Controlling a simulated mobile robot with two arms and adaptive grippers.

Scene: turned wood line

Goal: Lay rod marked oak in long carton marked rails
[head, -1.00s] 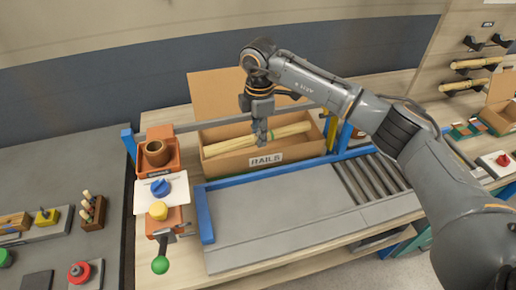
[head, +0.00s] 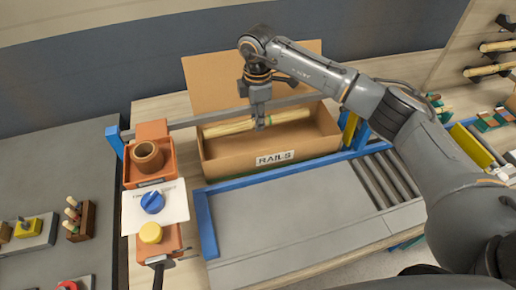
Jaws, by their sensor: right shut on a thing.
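The long carton marked RAILS (head: 225,168) stands open on the bench in the head view, its label facing me and its back flap raised. I cannot tell whether the rod touches the carton's floor. No oak mark is readable on it. My left gripper is not in view.
A blue-edged grey conveyor bed (head: 280,210) with rollers lies in front of the carton. An orange tray with a brown cup (head: 148,157) and a panel with a blue knob (head: 152,202) and a yellow button stand left. Rods on wall pegs (head: 490,70) are at the right.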

